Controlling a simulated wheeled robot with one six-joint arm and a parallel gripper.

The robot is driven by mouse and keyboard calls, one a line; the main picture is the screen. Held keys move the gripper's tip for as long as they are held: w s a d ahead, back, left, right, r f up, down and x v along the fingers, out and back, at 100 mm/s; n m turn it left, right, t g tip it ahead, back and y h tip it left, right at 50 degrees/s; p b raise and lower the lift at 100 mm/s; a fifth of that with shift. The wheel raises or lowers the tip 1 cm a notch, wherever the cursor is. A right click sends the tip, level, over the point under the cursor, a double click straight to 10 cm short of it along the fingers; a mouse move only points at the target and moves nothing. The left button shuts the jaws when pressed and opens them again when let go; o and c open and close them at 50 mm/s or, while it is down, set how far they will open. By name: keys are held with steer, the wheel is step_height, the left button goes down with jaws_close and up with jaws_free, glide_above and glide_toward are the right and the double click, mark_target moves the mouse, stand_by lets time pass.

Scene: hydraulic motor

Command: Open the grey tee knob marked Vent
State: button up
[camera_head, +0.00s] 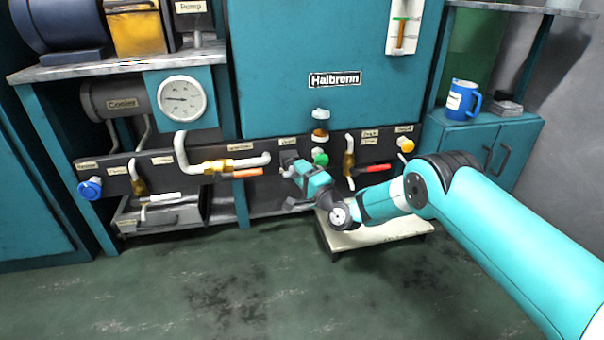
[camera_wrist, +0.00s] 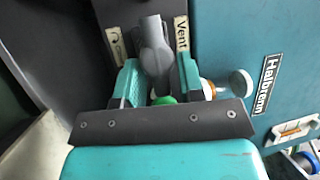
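The grey tee knob (camera_wrist: 154,48) stands near the Vent label (camera_wrist: 181,34) in the wrist view, its crossbar roughly in line with the gap between my fingers. My gripper (camera_wrist: 158,80) has its two teal fingers apart, one on each side of the knob's lower part. Some space shows between the knob and the right finger; contact on the left cannot be made out. In the head view my gripper (camera_head: 300,172) is at the dark panel, and the knob is small and mostly hidden behind it.
A green knob (camera_head: 320,157) is close to the right of my gripper, under an amber-filled cup (camera_head: 320,132). A red-handled valve (camera_head: 378,168) and an orange knob (camera_head: 405,145) are farther right. An orange-handled pipe valve (camera_head: 246,173) is left. A low white platform (camera_head: 370,235) stands below.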

steer(key=c, duration=0.4)
steer(key=shift+o, duration=0.2)
steer(key=shift+r, duration=0.1)
steer(key=n+p, duration=0.2)
steer(key=r+n+g+p, duration=0.1)
steer(key=shift+n+g+p, duration=0.3)
steer(key=shift+n+p, duration=0.1)
steer(key=n+h+p, duration=0.1)
steer(key=n+p, duration=0.1)
steer(key=n+g+p, duration=0.1)
steer(key=n+p, duration=0.1)
steer(key=shift+a+r+h, duration=0.2)
steer(key=shift+r+h, duration=0.15)
steer(key=shift+h, duration=0.05)
steer(key=n+h+p, duration=0.1)
steer(key=n, duration=0.1)
steer(key=n+g+h+p, duration=0.1)
steer(key=n+p, duration=0.1)
steer(key=shift+s+a+r, duration=0.15)
steer(key=shift+s+a, duration=0.05)
steer(key=shift+a, duration=0.2)
steer(key=shift+s+a+n+h+p, duration=0.15)
steer(key=shift+n+h+p, duration=0.2)
steer(key=shift+n+h, duration=0.35)
steer(key=shift+w+a+n+h+p, duration=0.15)
steer(key=shift+n+h+p, duration=0.3)
steer(key=shift+n, duration=0.35)
steer(key=shift+h, duration=0.25)
steer(key=shift+s, duration=0.1)
